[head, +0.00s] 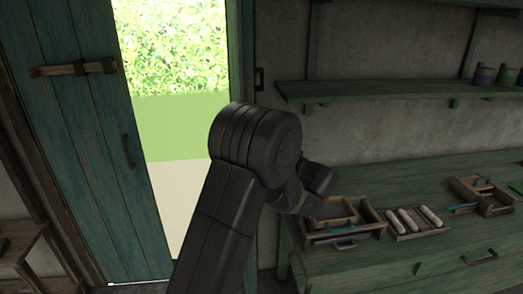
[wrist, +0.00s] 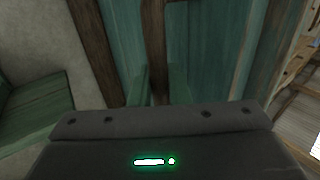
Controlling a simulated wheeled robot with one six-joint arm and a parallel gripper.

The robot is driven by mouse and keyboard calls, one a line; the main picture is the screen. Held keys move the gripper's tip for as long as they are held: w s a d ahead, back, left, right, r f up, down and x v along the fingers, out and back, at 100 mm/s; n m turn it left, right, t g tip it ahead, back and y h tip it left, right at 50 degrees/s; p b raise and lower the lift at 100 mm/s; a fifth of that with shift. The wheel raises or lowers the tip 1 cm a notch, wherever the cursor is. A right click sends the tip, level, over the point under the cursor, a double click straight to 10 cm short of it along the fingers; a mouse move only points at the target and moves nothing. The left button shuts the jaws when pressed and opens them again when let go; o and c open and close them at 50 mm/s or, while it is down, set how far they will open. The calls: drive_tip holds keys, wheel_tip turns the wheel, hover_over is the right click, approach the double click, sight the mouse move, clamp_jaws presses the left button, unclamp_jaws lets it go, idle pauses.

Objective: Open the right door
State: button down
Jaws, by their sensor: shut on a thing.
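A teal plank door (head: 85,150) with a brown latch bar (head: 75,68) and a handle (head: 128,151) stands at the left of the doorway in the head view. The doorway beside it is open to bright greenery. I cannot make out a separate right door leaf there. In the wrist view, teal planks (wrist: 210,50) fill the middle. My gripper (wrist: 160,80) is shut on a brown upright bar (wrist: 154,40) in front of them. I cannot tell which door part the bar is. In the head view my arm hides the fingertips.
A green workbench (head: 400,180) stands at the right, with a wooden box (head: 375,222), a tray of pale rolls (head: 415,222) and tools. A green shelf (head: 400,88) holds small pots above it. A low wooden rack (head: 20,240) is at the lower left.

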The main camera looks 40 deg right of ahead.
drive_tip(key=shift+r, duration=0.25)
drive_tip(key=c, duration=1.6)
unclamp_jaws()
drive_tip(key=shift+w, duration=0.1)
drive_tip(key=shift+o, duration=0.8)
drive_tip(key=shift+f, duration=0.15)
drive_tip(key=s+b, duration=0.2)
drive_tip(key=s, duration=1.1)
drive_tip(key=shift+s, duration=0.35)
drive_tip(key=w+p, duration=0.2)
drive_tip(key=w, duration=1.1)
drive_tip(key=shift+w+f, duration=0.1)
drive_tip(key=shift+w, duration=0.25)
